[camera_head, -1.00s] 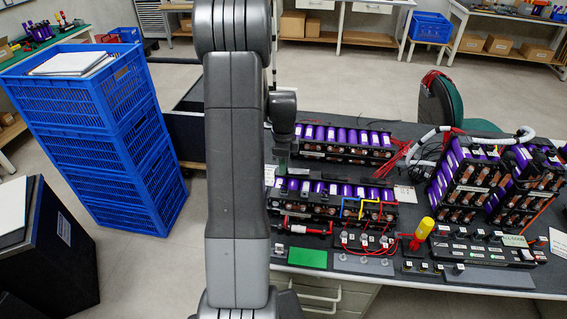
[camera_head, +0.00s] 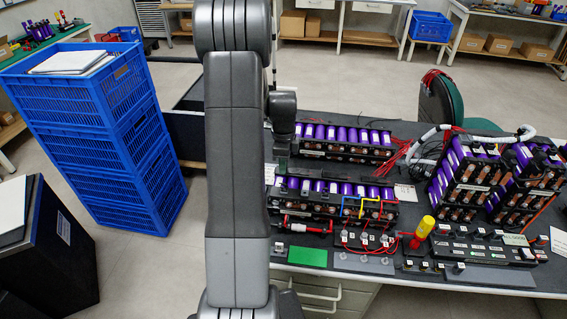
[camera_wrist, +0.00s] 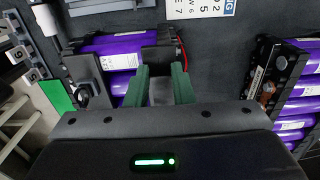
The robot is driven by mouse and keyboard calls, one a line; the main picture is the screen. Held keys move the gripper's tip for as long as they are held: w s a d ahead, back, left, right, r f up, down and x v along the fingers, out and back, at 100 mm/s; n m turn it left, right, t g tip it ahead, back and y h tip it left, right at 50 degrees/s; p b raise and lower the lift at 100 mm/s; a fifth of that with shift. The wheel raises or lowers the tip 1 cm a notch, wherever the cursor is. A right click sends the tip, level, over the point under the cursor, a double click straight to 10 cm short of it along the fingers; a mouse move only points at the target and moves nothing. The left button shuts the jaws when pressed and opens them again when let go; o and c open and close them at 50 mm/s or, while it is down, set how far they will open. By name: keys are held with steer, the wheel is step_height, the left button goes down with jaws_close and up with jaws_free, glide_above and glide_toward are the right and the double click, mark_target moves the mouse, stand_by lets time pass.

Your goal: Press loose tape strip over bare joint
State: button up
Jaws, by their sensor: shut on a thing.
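My gripper (camera_wrist: 160,84) shows as two green fingers in the wrist view, close on either side of a small grey piece (camera_wrist: 160,92). I cannot tell whether this piece is the loose tape strip. The fingers are over a battery pack with purple cells (camera_wrist: 112,46), at a dark block beside the cells. In the head view the gripper is a dark shape at the left end of the front battery pack (camera_head: 335,205), partly hidden by my arm. The bare joint cannot be made out in either view.
A second pack (camera_head: 345,140) stands behind the front one. Larger packs (camera_head: 470,185) stand at the right. Blue crates (camera_head: 105,130) are stacked at the left.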

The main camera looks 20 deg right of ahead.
steer(key=shift+f, duration=0.1)
stand_by(0.3)
steer(key=o, duration=0.8)
step_height(320, 180, up, 14)
steer(key=shift+f, duration=0.1)
step_height(320, 180, down, 14)
steer(key=shift+r, duration=0.2)
stand_by(0.6)
